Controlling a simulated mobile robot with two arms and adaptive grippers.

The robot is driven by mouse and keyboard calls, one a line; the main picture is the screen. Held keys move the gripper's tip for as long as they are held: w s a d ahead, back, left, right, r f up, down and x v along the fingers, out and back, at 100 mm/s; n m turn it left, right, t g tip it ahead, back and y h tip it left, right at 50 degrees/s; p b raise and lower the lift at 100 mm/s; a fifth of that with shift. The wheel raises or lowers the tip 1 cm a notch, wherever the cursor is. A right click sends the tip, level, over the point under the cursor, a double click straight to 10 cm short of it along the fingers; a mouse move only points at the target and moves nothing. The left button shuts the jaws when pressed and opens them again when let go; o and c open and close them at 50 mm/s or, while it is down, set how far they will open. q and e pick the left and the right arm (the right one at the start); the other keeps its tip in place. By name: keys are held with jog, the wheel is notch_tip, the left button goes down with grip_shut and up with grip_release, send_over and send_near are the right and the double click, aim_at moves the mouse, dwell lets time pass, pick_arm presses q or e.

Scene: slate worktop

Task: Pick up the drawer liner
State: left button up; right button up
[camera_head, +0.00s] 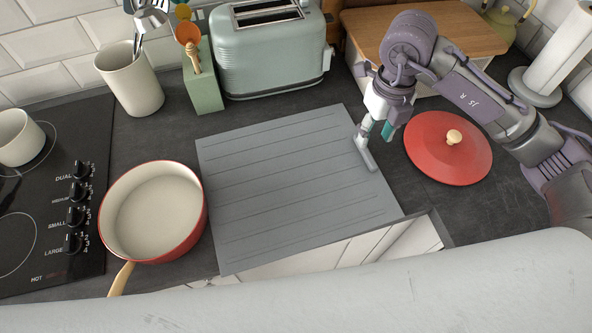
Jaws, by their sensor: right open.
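The drawer liner looks to be the flat grey ribbed sheet (290,190) in the middle of the slate worktop, its front edge reaching the worktop's front. My right gripper (376,131) is over the sheet's right edge, pointing down, with its jaws open. Whether the fingers touch the bar or sheet cannot be told. My left gripper is not in view.
A red pan (153,212) stands left of the sheet, beside the black hob (50,200). A red lid (447,147) lies right of it, under my right arm. A toaster (268,48), utensil pot (130,80) and green block (202,78) stand behind.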

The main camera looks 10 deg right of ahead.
aim_at(369, 156)
jog(key=shift+w+f, duration=0.1)
jog(key=shift+f, duration=0.5)
jog(key=shift+w+f, duration=0.1)
jog(key=shift+f, duration=0.2)
jog(key=f, duration=0.1)
jog(key=p, duration=0.1)
jog(key=f, duration=0.1)
jog(key=shift+s+d+f+p, duration=0.15)
jog(key=shift+s+f+p, duration=0.15)
jog(key=shift+p, duration=0.1)
notch_tip(369, 156, down, 2)
jog(key=shift+f, duration=0.1)
jog(key=shift+w+f, duration=0.1)
jog(key=shift+f, duration=0.15)
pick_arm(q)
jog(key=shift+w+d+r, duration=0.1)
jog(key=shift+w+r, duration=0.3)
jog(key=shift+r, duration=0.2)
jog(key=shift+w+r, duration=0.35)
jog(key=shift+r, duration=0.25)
pick_arm(e)
grip_shut()
